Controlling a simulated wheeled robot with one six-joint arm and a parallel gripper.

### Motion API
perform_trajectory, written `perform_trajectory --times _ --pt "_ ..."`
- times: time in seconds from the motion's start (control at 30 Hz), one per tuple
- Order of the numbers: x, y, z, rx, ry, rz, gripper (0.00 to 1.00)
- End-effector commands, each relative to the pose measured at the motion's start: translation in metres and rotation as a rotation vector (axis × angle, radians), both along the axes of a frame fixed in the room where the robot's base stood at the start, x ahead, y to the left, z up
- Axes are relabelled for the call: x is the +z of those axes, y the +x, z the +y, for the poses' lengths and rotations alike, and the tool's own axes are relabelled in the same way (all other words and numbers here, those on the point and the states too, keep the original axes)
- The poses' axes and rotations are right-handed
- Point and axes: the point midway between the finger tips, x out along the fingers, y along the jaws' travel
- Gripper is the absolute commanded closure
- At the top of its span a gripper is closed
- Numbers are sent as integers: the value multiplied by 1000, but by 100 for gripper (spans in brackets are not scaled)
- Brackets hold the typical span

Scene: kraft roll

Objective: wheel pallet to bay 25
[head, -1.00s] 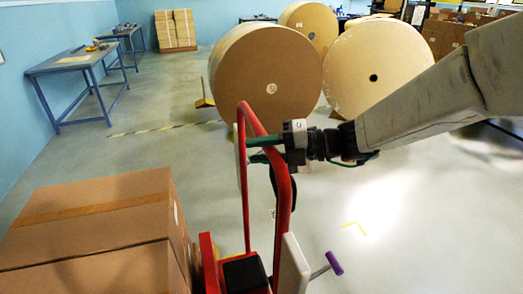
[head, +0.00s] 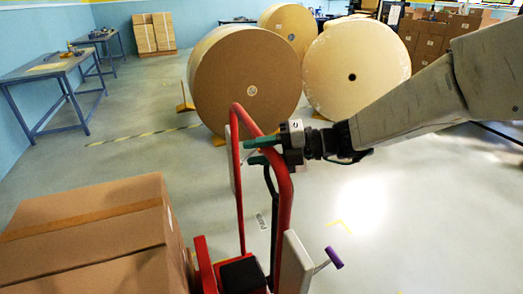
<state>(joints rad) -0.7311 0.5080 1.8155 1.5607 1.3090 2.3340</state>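Brown cardboard boxes (head: 85,235) stand at the lower left in the head view, beside a red pallet truck (head: 207,265). The pallet under them is hidden. The truck's red loop handle (head: 284,200) stands upright in the middle of the picture. My gripper (head: 263,151), with green fingers, reaches in from the right at the upper part of the handle. Its fingers lie across the right bar and appear shut on it, though the contact is partly hidden. No bay number 25 can be read.
Large paper rolls stand ahead, the nearest brown one (head: 245,82) and a paler one (head: 356,70) to its right. A blue workbench (head: 55,68) is at the left wall.

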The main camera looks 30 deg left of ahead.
Motion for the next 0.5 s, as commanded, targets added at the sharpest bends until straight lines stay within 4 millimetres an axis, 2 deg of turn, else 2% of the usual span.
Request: perform_trajectory --times 0.03,0.3,0.5 --pt "-1 -6 4 10 -1 2 53" --pt "2 -7 6 13 3 1 53" --pt "5 7 -14 6 4 0 53"
